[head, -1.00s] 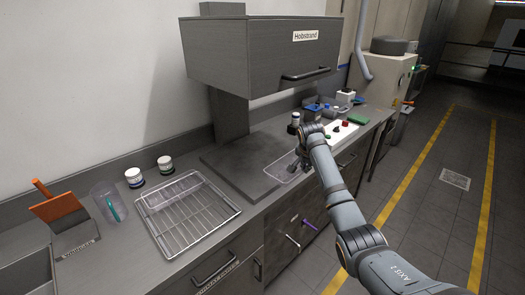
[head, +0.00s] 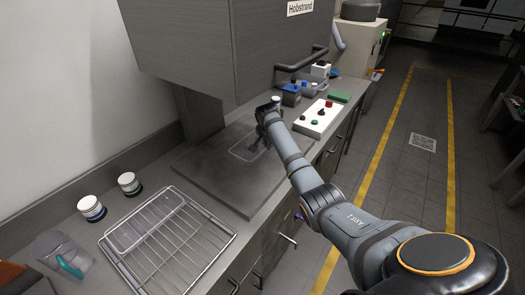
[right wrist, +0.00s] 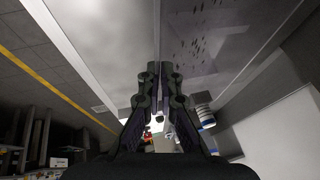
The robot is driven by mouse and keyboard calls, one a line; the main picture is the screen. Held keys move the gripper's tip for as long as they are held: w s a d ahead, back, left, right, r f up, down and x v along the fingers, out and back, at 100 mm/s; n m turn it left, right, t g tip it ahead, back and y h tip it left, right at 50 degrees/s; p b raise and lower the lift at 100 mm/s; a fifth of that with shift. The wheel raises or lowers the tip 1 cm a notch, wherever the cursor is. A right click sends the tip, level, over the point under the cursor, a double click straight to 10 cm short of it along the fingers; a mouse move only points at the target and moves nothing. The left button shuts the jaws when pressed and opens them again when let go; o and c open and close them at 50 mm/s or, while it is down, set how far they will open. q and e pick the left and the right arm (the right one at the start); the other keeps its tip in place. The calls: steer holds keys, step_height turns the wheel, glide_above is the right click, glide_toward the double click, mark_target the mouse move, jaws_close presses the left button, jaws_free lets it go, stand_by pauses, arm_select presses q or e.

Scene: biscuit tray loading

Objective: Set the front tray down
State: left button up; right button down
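A clear shallow tray (head: 243,154) is over the dark slab under the hood in the head view. I cannot tell whether it touches the slab. My right gripper (head: 258,142) is at its right end, with the fingers partly hidden by the arm. In the right wrist view, the fingertips of my right gripper (right wrist: 163,66) are close together on the edge of the clear tray (right wrist: 195,75), which shows small dark specks. A second clear tray (head: 122,243) lies on the wire rack at the lower left. My left gripper is out of view.
The hood (head: 225,60) overhangs the dark slab (head: 205,185). A white control panel (head: 312,122) with coloured buttons is right of the slab. Two jars (head: 91,208) stand behind the wire rack (head: 190,257). A clear jug (head: 62,255) is at the far left.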

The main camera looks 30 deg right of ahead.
steer(key=shift+w+f, duration=0.2)
steer(key=shift+f, duration=0.45)
steer(key=shift+w+f, duration=0.2)
steer(key=shift+f, duration=0.4)
step_height(320, 180, down, 2)
steer(key=shift+s+p, duration=0.15)
steer(key=shift+p, duration=0.2)
steer(key=shift+f, duration=0.3)
steer(key=c, duration=2.1)
jaws_free()
steer(key=o, duration=0.5)
steer(key=shift+o, duration=0.4)
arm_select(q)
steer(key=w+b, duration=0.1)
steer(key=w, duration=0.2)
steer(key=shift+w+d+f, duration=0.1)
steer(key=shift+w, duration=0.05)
arm_select(e)
steer(key=v, duration=1.2)
